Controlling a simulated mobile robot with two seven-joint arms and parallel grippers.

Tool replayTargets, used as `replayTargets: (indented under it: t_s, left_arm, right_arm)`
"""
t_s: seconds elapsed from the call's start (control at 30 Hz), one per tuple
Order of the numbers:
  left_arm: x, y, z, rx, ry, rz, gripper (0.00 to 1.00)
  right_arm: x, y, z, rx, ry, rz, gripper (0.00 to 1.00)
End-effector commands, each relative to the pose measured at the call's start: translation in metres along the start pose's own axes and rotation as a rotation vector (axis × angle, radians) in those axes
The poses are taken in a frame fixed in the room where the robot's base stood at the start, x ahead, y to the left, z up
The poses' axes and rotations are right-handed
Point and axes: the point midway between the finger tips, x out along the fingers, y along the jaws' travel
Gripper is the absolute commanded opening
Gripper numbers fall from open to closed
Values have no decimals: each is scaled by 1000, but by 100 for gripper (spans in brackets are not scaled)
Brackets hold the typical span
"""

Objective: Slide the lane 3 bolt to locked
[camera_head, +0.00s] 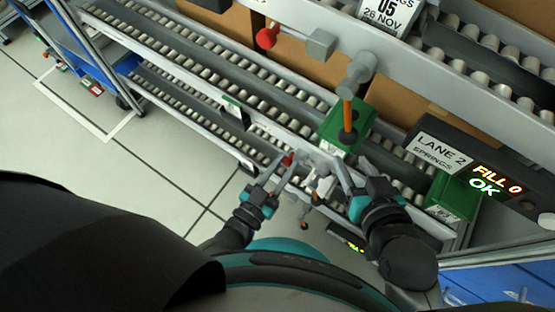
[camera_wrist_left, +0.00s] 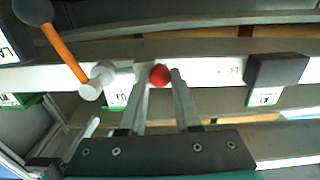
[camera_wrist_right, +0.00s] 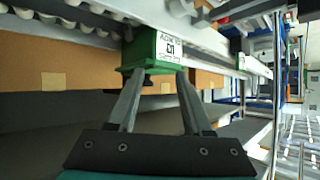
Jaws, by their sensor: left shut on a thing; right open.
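The bolt's round red knob (camera_head: 287,160) sits at the front rail of the lower lane. In the left wrist view the knob (camera_wrist_left: 159,75) is between the fingertips, against a pale rail (camera_wrist_left: 210,72). My left gripper (camera_head: 282,165) is shut on this knob. The bolt's shaft and its end position are mostly hidden, so I cannot tell whether it is locked. My right gripper (camera_head: 350,165) is open and empty to the right of it. In the right wrist view its fingers (camera_wrist_right: 155,85) point towards a green box (camera_wrist_right: 150,50).
An orange-handled lever (camera_head: 348,115) stands in front of a green box above my right gripper. Another red knob (camera_head: 267,37) is on the upper rail. A Lane 2 display (camera_head: 470,165) reads FILL 0 OK. Pale floor (camera_head: 130,190) at left is clear.

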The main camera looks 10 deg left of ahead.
Motion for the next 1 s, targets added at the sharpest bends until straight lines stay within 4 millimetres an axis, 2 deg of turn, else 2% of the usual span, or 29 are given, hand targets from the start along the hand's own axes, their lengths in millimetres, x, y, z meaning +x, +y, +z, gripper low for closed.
replayTargets:
  t_s: [0.13,0.17,0.4,0.83,1.0]
  left_arm:
    - [-1,6,1,-2,-3,12,0]
    - [-1,7,1,-2,-3,12,33]
    - [-1,6,1,-2,-2,11,60]
    - [-1,3,0,-1,0,7,60]
    - [-8,3,0,-1,-3,7,60]
  right_arm:
    - [0,0,0,0,1,0,50]
    - [0,0,0,0,1,0,50]
    - [0,0,0,0,0,0,50]
    - [0,0,0,0,0,-1,50]
    - [-1,3,1,-6,-31,7,50]
